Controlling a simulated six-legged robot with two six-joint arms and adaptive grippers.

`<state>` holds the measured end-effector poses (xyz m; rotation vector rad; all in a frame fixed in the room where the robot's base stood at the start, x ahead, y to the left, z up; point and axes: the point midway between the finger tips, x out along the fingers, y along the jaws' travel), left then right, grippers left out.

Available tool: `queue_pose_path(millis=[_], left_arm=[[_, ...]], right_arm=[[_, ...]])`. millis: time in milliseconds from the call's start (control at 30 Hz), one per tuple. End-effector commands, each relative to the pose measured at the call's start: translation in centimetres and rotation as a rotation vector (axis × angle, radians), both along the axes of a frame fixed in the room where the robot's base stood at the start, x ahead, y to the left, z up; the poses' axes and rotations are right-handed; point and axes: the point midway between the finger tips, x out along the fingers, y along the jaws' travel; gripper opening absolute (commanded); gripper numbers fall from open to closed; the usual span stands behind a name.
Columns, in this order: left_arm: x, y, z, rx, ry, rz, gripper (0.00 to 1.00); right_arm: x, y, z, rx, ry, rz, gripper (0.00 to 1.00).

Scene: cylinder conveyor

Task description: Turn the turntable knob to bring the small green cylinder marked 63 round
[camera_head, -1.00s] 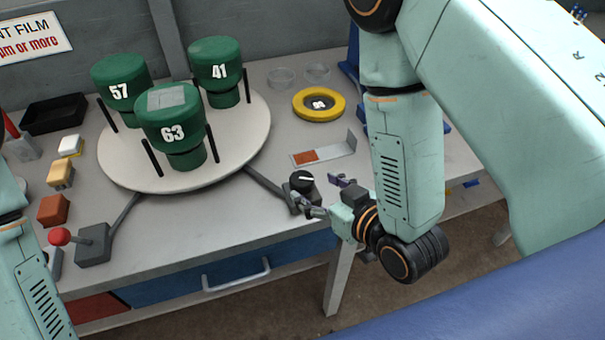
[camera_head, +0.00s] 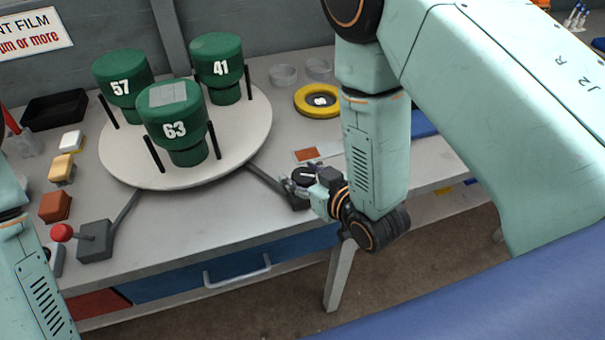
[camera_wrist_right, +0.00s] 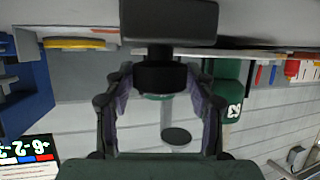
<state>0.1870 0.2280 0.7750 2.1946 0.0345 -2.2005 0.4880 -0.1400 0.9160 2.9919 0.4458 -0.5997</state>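The green cylinder marked 63 (camera_head: 172,115) stands upright at the front of the round white turntable (camera_head: 120,168), with cylinders marked 57 (camera_head: 119,78) and 41 (camera_head: 217,62) behind it. The black knob (camera_wrist_right: 160,78) sits on a dark base, which an arm links to the turntable. My right gripper (camera_head: 303,178) is at the knob; it partly hides the knob in the head view. In the upside-down right wrist view its fingers (camera_wrist_right: 162,95) are open on either side of the knob, with narrow gaps showing. My left gripper is out of view; only its arm shows at left.
A red-balled lever (camera_head: 62,233) stands at the table's front left, near several coloured blocks. A yellow ring (camera_head: 333,108) and glass dishes (camera_head: 284,75) lie at the back right. A black tray (camera_head: 54,112) lies at the back left.

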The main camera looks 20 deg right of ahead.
Motion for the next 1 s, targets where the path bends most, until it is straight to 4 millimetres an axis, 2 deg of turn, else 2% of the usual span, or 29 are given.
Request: queue_pose_path(millis=[67, 433, 767, 1000], left_arm=[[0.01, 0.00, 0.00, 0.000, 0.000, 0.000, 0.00], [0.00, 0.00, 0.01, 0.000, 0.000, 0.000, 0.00], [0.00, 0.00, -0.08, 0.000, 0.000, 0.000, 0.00], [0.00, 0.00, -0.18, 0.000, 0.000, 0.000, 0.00]], right_arm=[[-0.02, 0.01, 0.02, 0.000, 0.000, 0.000, 0.46], [-0.07, -0.01, 0.00, 0.000, 0.001, 0.000, 0.15], [-0.03, -0.12, 0.00, 0.002, 0.000, 0.040, 0.15], [0.04, -0.23, 0.06, 0.004, -0.001, 0.166, 0.15]])
